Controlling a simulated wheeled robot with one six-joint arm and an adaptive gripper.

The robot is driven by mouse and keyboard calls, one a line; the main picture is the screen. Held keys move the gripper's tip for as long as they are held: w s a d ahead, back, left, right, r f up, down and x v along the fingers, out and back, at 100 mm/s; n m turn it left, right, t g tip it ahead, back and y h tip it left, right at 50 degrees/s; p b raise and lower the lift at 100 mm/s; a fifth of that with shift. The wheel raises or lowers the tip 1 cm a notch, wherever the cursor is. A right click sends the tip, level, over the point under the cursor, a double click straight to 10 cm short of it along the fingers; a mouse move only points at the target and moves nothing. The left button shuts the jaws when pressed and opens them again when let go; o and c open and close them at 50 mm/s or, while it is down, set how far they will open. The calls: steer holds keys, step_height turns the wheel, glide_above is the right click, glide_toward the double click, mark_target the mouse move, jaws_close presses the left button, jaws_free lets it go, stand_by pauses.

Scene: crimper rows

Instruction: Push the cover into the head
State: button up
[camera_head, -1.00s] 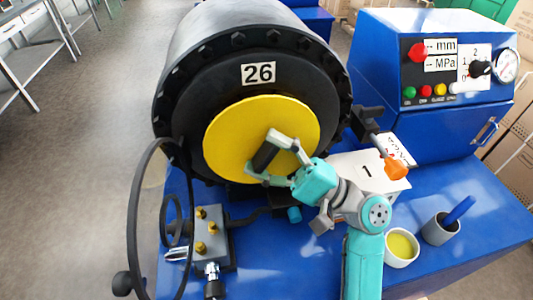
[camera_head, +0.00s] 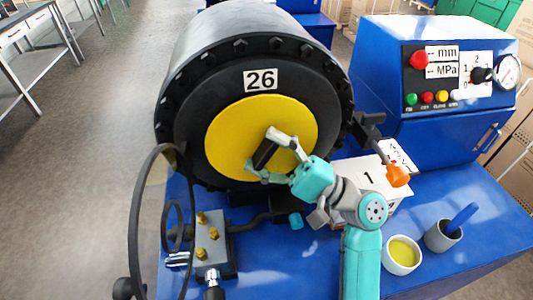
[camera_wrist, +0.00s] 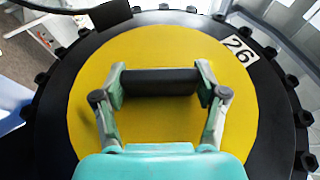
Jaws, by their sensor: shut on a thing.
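The cover (camera_head: 232,135) is a round yellow disc in the front opening of the head (camera_head: 205,75), a big black cylinder with a bolted rim and the number 26. A black bar handle (camera_head: 264,154) is on the cover's face. My gripper (camera_head: 268,152) is shut on this handle, one finger at each end. In the wrist view the cover (camera_wrist: 88,75) fills the middle, with the handle (camera_wrist: 160,82) across it between the fingers. The black rim surrounds the cover closely. How deep the cover sits is hard to tell.
A black handwheel (camera_head: 135,220) and a valve block (camera_head: 208,242) stand at the lower left. A white box marked 1 (camera_head: 375,185), a cup of yellow stuff (camera_head: 402,254) and a grey cup (camera_head: 443,236) are right of my arm. A blue control box (camera_head: 430,100) stands behind.

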steer(key=shift+w+r, duration=0.15)
steer(key=shift+w, duration=0.05)
stand_by(0.3)
steer(key=o, duration=1.4)
steer(key=shift+a, duration=0.1)
